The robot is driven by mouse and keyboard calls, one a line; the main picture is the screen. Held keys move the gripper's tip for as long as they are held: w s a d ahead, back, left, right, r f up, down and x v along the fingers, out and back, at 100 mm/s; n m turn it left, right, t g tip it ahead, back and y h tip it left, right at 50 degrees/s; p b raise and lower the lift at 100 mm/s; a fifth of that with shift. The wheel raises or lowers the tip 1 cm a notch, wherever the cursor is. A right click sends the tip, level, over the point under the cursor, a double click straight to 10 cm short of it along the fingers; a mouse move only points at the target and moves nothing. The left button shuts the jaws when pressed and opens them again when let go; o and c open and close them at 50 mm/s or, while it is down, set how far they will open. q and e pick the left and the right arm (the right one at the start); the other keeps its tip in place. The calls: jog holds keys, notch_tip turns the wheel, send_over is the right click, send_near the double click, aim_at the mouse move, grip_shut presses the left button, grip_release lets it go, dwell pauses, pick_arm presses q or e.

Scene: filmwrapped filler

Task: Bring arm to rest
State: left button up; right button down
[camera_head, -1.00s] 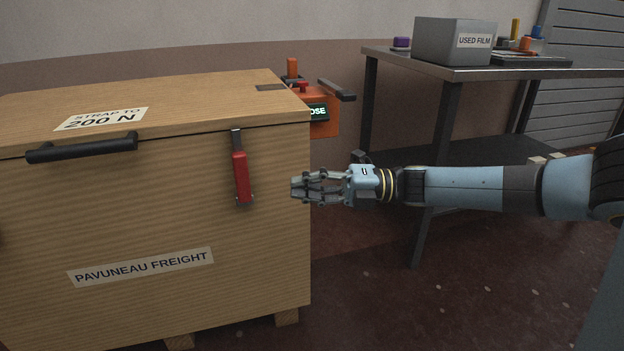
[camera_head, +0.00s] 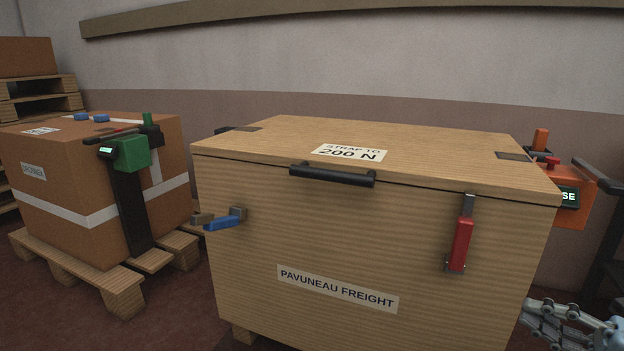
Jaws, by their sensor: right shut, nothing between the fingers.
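My right gripper (camera_head: 561,317) shows at the lower right edge in the head view. It is shut and empty, just right of the wooden crate's lower right side and apart from the red latch. The rest of the right arm is out of frame. My left gripper is not in view. The wooden crate (camera_head: 240,240) stands in the middle with its lid down. It has a black handle (camera_head: 333,176), a red latch (camera_head: 460,243) hanging down at the right, and a blue latch (camera_head: 223,222) sticking out at the left.
A strapped cardboard box (camera_head: 60,180) with a green tool (camera_head: 131,153) stands on a pallet (camera_head: 113,287) at the left. An orange device (camera_head: 571,208) sits behind the crate's right side. Stacked pallets (camera_head: 38,90) are at the far left.

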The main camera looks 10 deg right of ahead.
jog(key=s+a+f+m+h, duration=0.1)
jog(key=s+f+m+h, duration=0.3)
jog(key=f, duration=0.3)
jog(key=s+a+f+m+g+h, duration=0.1)
jog(key=s+f+m+h, duration=0.1)
jog(key=f+m+h, duration=0.35)
jog(key=s+a+f+m+h, duration=0.2)
jog(key=s+f+m, duration=0.1)
jog(key=f+m, duration=0.45)
jog(key=s+a+f+m+g+h, duration=0.25)
jog(key=s+f+m+g, duration=0.4)
jog(key=s+f, duration=0.5)
pick_arm(q)
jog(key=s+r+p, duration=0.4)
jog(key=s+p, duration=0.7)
jog(key=p, duration=0.2)
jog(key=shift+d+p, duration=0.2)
jog(key=shift+p, duration=0.1)
pick_arm(e)
jog(key=s+a+r+m+g, duration=0.1)
jog(key=s+m+g, duration=0.3)
jog(key=s, duration=1.7)
jog(key=shift+s+a+r+g, duration=0.25)
jog(key=shift+a+r+g, duration=0.1)
jog(key=shift+g, duration=0.6)
